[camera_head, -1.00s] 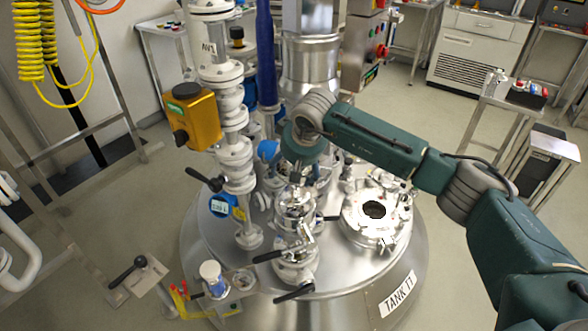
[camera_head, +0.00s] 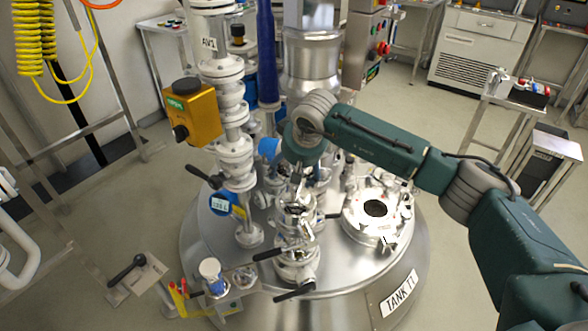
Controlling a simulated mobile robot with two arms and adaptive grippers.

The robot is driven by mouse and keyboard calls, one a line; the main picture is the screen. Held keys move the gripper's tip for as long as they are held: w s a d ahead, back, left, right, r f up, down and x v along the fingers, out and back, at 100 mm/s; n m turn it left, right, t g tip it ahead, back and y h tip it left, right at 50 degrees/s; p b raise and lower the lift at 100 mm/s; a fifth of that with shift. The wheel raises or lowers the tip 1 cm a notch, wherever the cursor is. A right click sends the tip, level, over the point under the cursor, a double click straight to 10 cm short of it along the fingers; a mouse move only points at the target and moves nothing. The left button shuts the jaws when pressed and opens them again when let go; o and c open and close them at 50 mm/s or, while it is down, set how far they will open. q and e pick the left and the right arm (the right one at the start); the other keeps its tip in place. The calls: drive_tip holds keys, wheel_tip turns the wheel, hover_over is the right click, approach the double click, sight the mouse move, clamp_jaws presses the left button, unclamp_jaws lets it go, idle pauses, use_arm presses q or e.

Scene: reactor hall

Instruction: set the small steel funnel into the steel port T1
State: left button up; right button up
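My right gripper (camera_head: 298,186) points down from the dark green arm that comes in from the right. It is over a shiny steel fitting stack (camera_head: 297,222) on the tank lid. The fingers blend with the bright steel, so I cannot tell whether they are open or shut, or on what. I cannot make out the small steel funnel apart from the shiny metal under the gripper. No port label is readable there; the tank's front plate reads "TANK T1" (camera_head: 398,293). My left gripper is not in view.
A round flanged steel opening (camera_head: 376,209) with a dark centre is right of the gripper. A tall valve column (camera_head: 232,120) with a yellow actuator (camera_head: 190,112) stands to the left. Black-handled levers (camera_head: 294,291) stick out in front.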

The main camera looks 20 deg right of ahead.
drive_tip(key=shift+f+b, duration=0.85)
drive_tip(key=shift+f, duration=0.15)
drive_tip(key=shift+b, duration=0.5)
idle(1.0)
drive_tip(key=shift+f+b, duration=0.5)
drive_tip(key=shift+f, duration=0.15)
idle(0.4)
drive_tip(key=o, duration=2)
drive_tip(key=v, duration=1.2)
